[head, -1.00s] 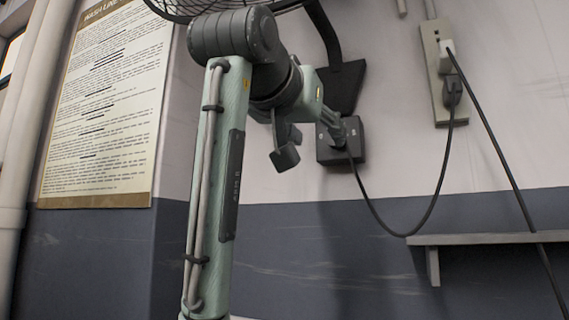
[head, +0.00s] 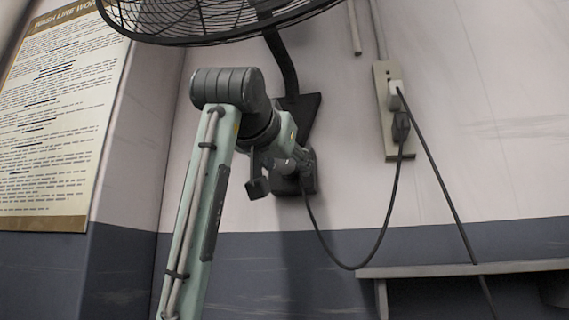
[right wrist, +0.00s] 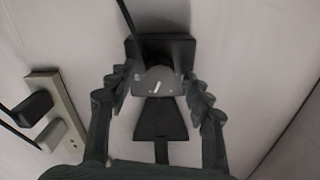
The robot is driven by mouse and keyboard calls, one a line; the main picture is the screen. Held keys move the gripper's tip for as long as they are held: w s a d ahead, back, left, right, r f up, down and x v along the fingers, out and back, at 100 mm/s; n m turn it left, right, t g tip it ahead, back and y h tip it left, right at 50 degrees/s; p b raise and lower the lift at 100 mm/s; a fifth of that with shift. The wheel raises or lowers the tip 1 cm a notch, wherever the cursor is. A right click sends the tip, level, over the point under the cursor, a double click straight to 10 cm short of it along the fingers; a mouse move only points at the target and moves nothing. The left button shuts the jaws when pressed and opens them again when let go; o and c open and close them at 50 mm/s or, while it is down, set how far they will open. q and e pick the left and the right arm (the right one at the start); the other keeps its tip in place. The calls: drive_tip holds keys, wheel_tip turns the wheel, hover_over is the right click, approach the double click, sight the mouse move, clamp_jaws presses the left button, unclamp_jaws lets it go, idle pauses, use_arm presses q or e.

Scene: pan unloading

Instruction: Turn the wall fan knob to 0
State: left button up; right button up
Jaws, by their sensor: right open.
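The wall fan (head: 225,22) hangs at the top of the head view, its cage cut off by the picture edge. Its dark control box (head: 296,184) sits on the wall below the bracket, partly hidden by my right arm. In the right wrist view, the fan knob (right wrist: 145,87) is a grey round face with a short white, slightly tilted mark, in front of the box (right wrist: 181,50). My right gripper (right wrist: 157,80) is open, with one finger on each side of the knob. I cannot tell whether they touch it. My left gripper is not in view.
A wall power strip (head: 383,110) with plugs and hanging black cables (head: 437,172) is right of the fan box. A grey shelf (head: 460,269) is at lower right. A printed poster (head: 55,120) hangs at left.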

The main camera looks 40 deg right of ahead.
drive_tip(key=shift+c, duration=0.3)
drive_tip(key=c, duration=1.1)
